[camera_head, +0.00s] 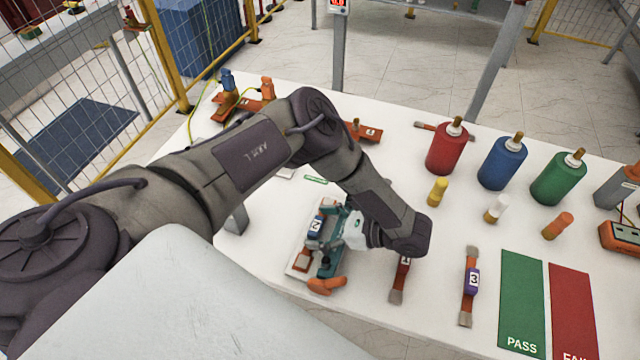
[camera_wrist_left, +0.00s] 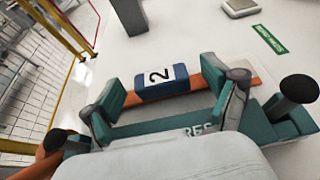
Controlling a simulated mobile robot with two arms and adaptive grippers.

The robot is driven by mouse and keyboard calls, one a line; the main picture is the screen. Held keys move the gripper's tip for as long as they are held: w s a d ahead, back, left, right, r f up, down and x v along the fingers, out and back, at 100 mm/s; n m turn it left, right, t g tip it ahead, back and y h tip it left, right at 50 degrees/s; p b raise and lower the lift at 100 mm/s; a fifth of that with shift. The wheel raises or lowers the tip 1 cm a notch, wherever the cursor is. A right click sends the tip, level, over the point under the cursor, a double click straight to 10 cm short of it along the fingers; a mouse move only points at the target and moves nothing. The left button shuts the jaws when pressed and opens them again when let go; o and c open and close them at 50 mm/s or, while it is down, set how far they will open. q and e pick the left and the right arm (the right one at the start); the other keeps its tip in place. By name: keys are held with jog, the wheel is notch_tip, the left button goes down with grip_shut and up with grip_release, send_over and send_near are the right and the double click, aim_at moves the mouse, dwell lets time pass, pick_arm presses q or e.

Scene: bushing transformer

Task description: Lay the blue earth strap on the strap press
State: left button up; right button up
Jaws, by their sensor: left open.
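The blue earth strap, a copper band with a blue block marked 2 (camera_head: 315,227), lies lengthwise at the strap press. It also shows in the wrist view (camera_wrist_left: 160,83). The strap press (camera_head: 326,266) is teal with an orange handle, on a pale base; its teal body shows in the wrist view (camera_wrist_left: 285,125). My left gripper (camera_wrist_left: 167,92) is open above the press, its fingers at either side of the blue block, apart from it. The strap's contact with the press is partly hidden by the gripper. My right gripper is not in view.
A strap marked 1 (camera_head: 401,279) and a purple strap marked 3 (camera_head: 470,280) lie to the right. Beyond them are a green PASS mat (camera_head: 522,300) and a red FAIL mat (camera_head: 573,310). Red (camera_head: 445,150), blue (camera_head: 502,165) and green (camera_head: 558,180) cylinders stand behind.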

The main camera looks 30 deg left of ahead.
pick_arm(q)
jog(key=v, duration=1.2)
